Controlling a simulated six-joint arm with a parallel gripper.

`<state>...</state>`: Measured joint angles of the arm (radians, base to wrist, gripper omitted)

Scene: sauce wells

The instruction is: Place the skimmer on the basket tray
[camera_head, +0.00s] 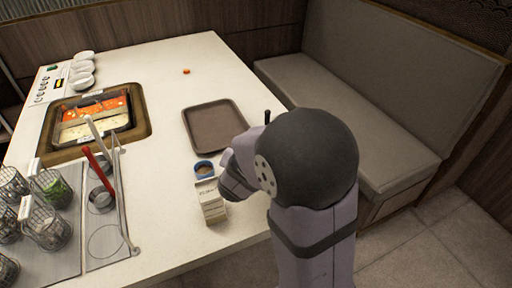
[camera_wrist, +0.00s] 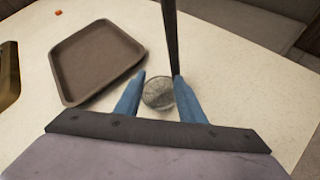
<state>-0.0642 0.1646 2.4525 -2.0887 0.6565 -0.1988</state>
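In the wrist view a round grey mesh head (camera_wrist: 158,93), likely the skimmer's, shows between my blue fingertips. A dark upright handle (camera_wrist: 173,40) rises beside the right fingertip. In the head view only a short black handle tip (camera_head: 267,117) shows above my arm; the rest is hidden. My gripper (camera_wrist: 158,78) is open, fingers apart on either side of the mesh; contact is unclear. An empty brown tray (camera_head: 215,128) lies just beyond; it is at upper left in the wrist view (camera_wrist: 95,62). A grey tray (camera_head: 70,225) bearing wire baskets lies at left.
A divided hotpot (camera_head: 92,128), a red-handled ladle (camera_head: 99,170) and a long metal utensil (camera_head: 124,205) are at left. The far table is mostly clear.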

